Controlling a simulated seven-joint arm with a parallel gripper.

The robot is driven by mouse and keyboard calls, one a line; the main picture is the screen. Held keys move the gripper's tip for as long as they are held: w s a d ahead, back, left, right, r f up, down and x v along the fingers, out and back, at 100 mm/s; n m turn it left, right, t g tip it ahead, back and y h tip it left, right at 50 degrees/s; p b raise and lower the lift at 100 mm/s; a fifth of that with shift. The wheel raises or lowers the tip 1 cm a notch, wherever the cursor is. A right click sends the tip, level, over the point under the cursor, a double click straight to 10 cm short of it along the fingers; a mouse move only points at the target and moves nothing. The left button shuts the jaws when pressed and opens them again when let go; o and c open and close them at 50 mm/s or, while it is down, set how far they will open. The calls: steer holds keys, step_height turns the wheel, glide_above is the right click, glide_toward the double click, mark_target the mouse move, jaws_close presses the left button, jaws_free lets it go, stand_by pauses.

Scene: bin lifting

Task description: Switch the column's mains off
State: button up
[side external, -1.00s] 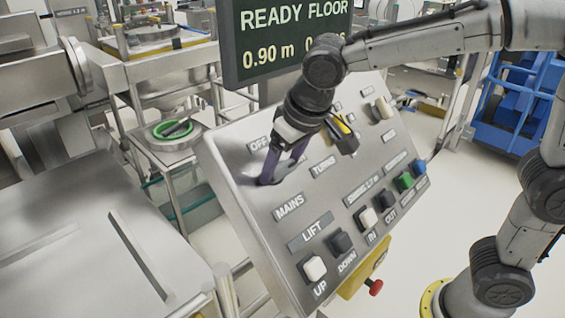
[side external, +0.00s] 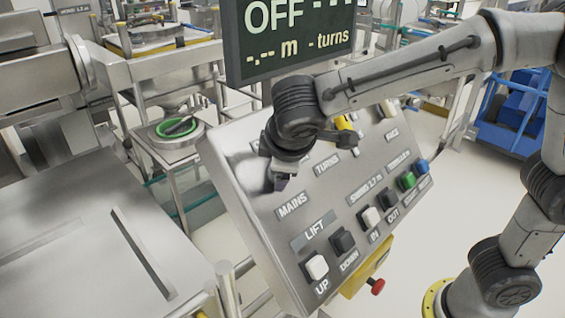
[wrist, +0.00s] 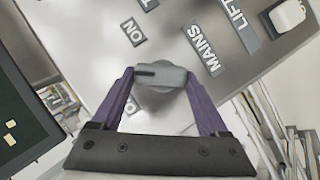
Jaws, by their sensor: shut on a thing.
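The mains switch is a grey rotary knob (wrist: 162,77) on the sloping control panel (side external: 235,190), beside the MAINS label (side external: 293,205). In the wrist view it sits between the two purple fingers of my gripper (wrist: 160,74), which is shut on it. A dark slot on the knob points to the picture's left. The ON label (wrist: 132,32) shows clear; the label below it is mostly hidden by a finger. In the side view my gripper (side external: 280,183) is at the panel's upper left and hides the knob. The display (side external: 293,40) reads OFF, with dashes for metres and turns.
White, black, green and blue buttons line the panel's lower right edge, with LIFT buttons (side external: 317,266) at the bottom. A yellow box with a red button (side external: 377,287) is below. A yellow-marked switch (side external: 345,123) lies close to my wrist.

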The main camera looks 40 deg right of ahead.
steer(key=n, duration=0.1)
steer(key=n+t, duration=0.1)
steer(key=n+h, duration=0.1)
steer(key=n, duration=0.1)
steer(key=shift+s+a+t, duration=0.1)
steer(key=shift+a+t, duration=0.15)
steer(key=shift+t, duration=0.05)
steer(key=shift+s+f+n+t+h, duration=0.15)
steer(key=shift+n+t+h, duration=0.4)
steer(key=shift+n, duration=0.85)
steer(key=o, duration=1.2)
steer(key=shift+o, duration=0.2)
steer(key=shift+a, duration=0.1)
steer(key=v, duration=0.7)
steer(key=shift+s, duration=0.25)
